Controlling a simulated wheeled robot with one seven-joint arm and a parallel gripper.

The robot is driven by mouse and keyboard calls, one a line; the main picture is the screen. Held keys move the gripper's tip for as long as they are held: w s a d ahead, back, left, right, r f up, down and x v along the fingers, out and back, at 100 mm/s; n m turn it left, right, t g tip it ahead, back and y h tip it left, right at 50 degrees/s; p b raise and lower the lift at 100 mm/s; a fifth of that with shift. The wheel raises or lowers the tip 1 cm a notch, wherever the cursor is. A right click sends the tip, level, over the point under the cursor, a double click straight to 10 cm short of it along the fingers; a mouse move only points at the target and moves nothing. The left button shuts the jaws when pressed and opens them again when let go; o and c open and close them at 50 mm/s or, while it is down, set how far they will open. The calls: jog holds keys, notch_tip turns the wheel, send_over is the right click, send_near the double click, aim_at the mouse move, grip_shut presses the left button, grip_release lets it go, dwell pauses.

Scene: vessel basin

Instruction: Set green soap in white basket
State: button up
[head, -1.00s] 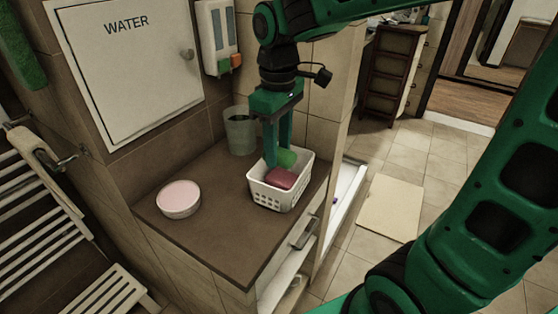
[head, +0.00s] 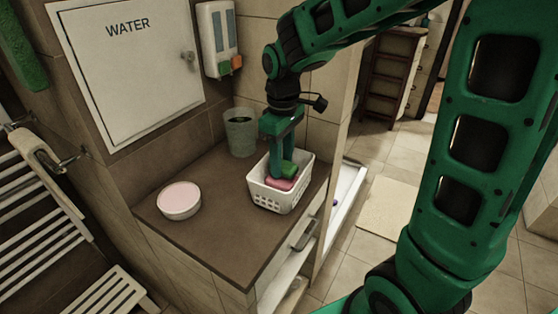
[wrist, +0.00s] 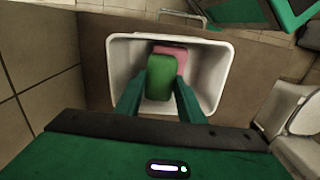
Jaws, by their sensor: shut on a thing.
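The white basket (head: 272,197) stands on the brown counter. It also shows in the wrist view (wrist: 214,75), from above. The green soap (wrist: 160,76) is between the fingers of my gripper (wrist: 158,98), which is shut on it. In the head view the green soap (head: 289,169) shows beside my gripper (head: 280,172), inside the basket's outline and low down. A pink soap (head: 280,184) lies in the basket; in the wrist view this pink soap (wrist: 172,54) is partly hidden by the green one. I cannot tell whether the two soaps touch.
A round white dish with a pink top (head: 179,199) sits on the counter (head: 215,222) to the left. A grey cup (head: 240,132) stands behind the basket, near the wall. A soap dispenser (head: 219,40) hangs on the wall above. The counter's front is clear.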

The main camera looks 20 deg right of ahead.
jog(key=shift+f, duration=0.5)
jog(key=o, duration=1.1)
jog(key=shift+o, duration=0.2)
jog(key=shift+r, duration=0.15)
notch_tip(320, 180, up, 13)
jog(key=s+d+f+m, duration=0.5)
jog(key=s+d, duration=0.3)
jog(key=s, duration=0.3)
jog(key=s+d+f+m, duration=0.5)
jog(key=s+d+m, duration=0.3)
jog(key=s, duration=0.4)
jog(key=shift+s+d+f+m, duration=0.2)
jog(key=shift+d+f+m, duration=0.1)
jog(key=shift+d, duration=0.2)
